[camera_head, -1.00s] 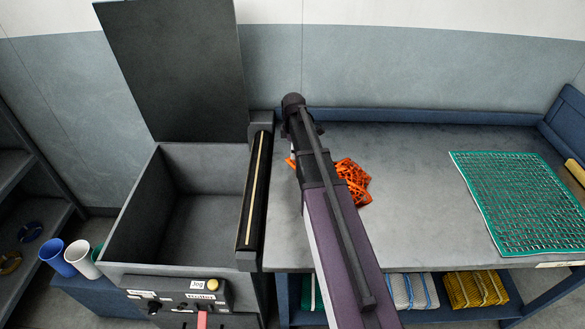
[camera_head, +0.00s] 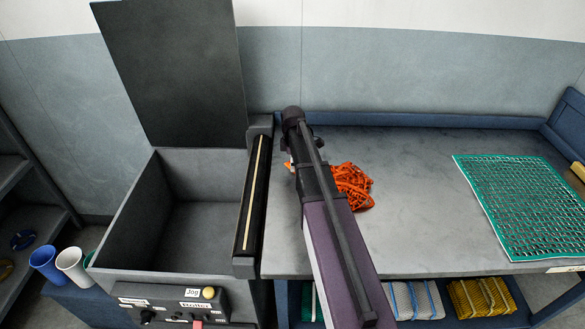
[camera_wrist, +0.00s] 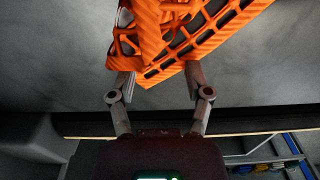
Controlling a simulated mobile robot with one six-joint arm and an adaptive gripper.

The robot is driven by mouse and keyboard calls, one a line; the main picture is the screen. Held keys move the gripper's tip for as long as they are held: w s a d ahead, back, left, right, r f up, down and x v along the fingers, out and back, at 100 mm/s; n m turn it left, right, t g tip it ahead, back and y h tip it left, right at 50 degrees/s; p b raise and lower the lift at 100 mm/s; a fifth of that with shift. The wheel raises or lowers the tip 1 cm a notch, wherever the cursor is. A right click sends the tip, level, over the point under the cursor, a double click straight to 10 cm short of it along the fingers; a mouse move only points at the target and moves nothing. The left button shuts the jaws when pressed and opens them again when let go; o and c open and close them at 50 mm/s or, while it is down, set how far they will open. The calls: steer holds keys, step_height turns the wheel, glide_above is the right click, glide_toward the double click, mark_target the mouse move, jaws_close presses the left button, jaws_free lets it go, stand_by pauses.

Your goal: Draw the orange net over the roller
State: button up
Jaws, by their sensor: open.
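The orange net (camera_head: 354,186) lies crumpled on the grey table, right of the roller; my arm covers part of it. The roller (camera_head: 252,195) is a black bar with a pale stripe along the table's left edge, with no net on it. In the wrist view my gripper (camera_wrist: 160,78) is open, one finger to each side. The orange net (camera_wrist: 165,40) fills the space beyond and between the fingertips, its lower corner close to them. Whether the fingers touch it cannot be told. In the head view my arm hides the gripper.
An open grey bin (camera_head: 205,235) with a raised lid (camera_head: 175,75) stands left of the roller, with a control panel (camera_head: 170,305) in front. A flat green net (camera_head: 525,205) lies at the table's right. Two cups (camera_head: 72,264) stand left of the bin. The table's middle is clear.

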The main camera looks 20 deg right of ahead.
steer(key=shift+f, duration=0.2)
steer(key=shift+s+r, duration=0.1)
steer(key=shift+r, duration=0.05)
jaws_close()
steer(key=shift+r, duration=0.1)
stand_by(0.3)
steer(key=shift+r+p, duration=0.55)
steer(key=shift+p, duration=0.05)
step_height(320, 180, up, 6)
steer(key=p, duration=0.5)
steer(key=shift+f+p, duration=0.2)
steer(key=shift+p, duration=0.15)
